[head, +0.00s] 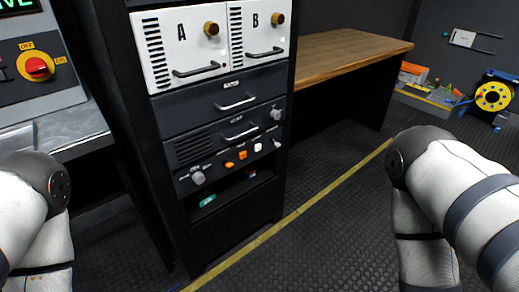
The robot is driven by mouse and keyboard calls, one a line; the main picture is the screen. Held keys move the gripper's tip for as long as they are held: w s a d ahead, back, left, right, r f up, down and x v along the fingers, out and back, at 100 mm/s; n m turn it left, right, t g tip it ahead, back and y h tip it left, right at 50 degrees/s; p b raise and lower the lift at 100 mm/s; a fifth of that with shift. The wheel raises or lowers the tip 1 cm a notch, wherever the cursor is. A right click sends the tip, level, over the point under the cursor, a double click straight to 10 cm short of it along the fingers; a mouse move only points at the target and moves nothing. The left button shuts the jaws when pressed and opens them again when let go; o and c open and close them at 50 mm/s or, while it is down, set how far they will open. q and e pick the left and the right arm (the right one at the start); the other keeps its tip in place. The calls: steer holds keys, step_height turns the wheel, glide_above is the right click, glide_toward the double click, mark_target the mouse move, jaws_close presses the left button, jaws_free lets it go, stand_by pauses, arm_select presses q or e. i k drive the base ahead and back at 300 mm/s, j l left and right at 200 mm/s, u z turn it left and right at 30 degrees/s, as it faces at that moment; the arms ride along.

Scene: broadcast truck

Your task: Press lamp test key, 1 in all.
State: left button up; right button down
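A black rack panel (225,168) low in the equipment rack carries a row of small controls. On it are two orange keys, the left one (229,166) and the right one (243,155), and a white key (257,147). A grey knob (198,178) sits at the left end and another small control (277,142) at the right end. The labels are too small to read, so I cannot tell which is the lamp test key. Parts of both my arms show at the left and right edges, apart from the rack. Neither gripper is in view.
Above are white modules A (180,45) and B (258,30) with handles, and drawers below them. An open shelf (232,192) holds a small green item. A red switch (37,67) is at left. A wooden desk (345,52) and cable reel (492,97) stand right. The floor before the rack is clear.

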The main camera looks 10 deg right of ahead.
mark_target(258, 147)
steer(key=i+j+z, duration=0.1)
steer(key=i+j, duration=0.15)
steer(key=i, duration=0.15)
steer(key=i+j, duration=0.25)
steer(key=i, duration=0.15)
steer(key=z, duration=0.05)
